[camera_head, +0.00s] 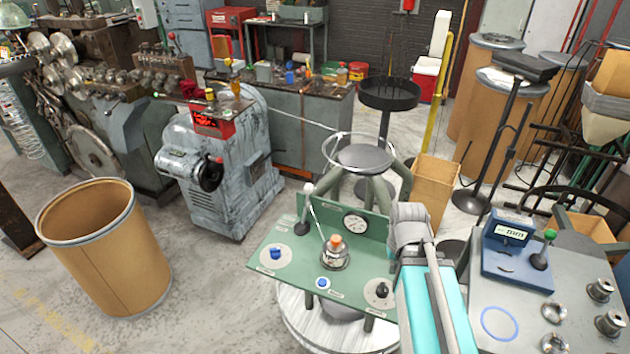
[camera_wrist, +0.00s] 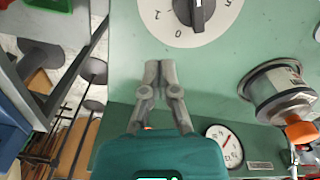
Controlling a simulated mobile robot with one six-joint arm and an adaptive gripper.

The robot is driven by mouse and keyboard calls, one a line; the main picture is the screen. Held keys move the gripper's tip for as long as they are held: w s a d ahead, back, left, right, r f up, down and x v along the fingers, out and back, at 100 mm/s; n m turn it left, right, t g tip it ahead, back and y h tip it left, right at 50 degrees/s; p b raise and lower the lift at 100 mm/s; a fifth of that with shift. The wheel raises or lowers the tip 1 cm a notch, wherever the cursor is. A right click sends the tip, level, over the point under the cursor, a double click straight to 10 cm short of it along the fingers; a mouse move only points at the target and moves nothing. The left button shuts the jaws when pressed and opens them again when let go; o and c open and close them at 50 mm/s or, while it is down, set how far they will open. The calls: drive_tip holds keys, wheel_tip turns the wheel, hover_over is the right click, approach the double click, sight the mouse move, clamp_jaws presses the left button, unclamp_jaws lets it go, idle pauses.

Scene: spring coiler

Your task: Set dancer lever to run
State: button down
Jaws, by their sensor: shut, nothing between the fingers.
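A green sloped panel (camera_head: 290,255) stands in the head view's lower middle. I cannot tell which is the dancer lever; the labels are too small to read. In the wrist view, my gripper (camera_wrist: 159,66) is shut and empty over the panel, just below a black rotary knob on a white dial (camera_wrist: 208,22). The orange-topped fitting (camera_wrist: 280,92) lies to its right and a gauge (camera_wrist: 225,145) to the lower right.
The panel also has a blue knob (camera_head: 276,253) and a blue button (camera_head: 323,283). A grey bench (camera_head: 520,310) with a blue readout box (camera_head: 515,250) and green-ball lever (camera_head: 545,247) stands right. A cardboard drum (camera_head: 105,250) stands left. Floor between drum and panel is clear.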

sight(306, 202)
drive_tip(key=shift+m+t, duration=0.3)
drive_tip(key=shift+m, duration=0.1)
drive_tip(key=w+a+r+p, duration=0.3)
drive_tip(key=w, duration=0.2)
drive_tip(key=w+a+r+p, duration=0.3)
drive_tip(key=w, duration=0.2)
drive_tip(key=w+a+r+p, duration=0.3)
drive_tip(key=w+a, duration=0.1)
drive_tip(key=w, duration=0.1)
drive_tip(key=shift+w+r, duration=0.1)
drive_tip(key=shift+r, duration=0.05)
drive_tip(key=w+a+r+m+p, duration=0.1)
drive_tip(key=w+a+r+p, duration=0.6)
drive_tip(key=w+a, duration=0.5)
drive_tip(key=shift+w+a+r+t+p, duration=0.3)
drive_tip(key=shift+w+a+r+p, duration=0.1)
drive_tip(key=shift+f, duration=0.2)
drive_tip(key=f+b, duration=0.3)
drive_tip(key=s+f+b, duration=0.1)
drive_tip(key=f+b, duration=0.1)
drive_tip(key=b, duration=0.1)
drive_tip(key=s+f+b, duration=0.1)
drive_tip(key=f+b, duration=0.2)
drive_tip(key=shift+s+a+f, duration=0.1)
drive_tip(key=shift+a+f, duration=0.2)
drive_tip(key=shift+s+a, duration=0.1)
drive_tip(key=shift+s, duration=0.25)
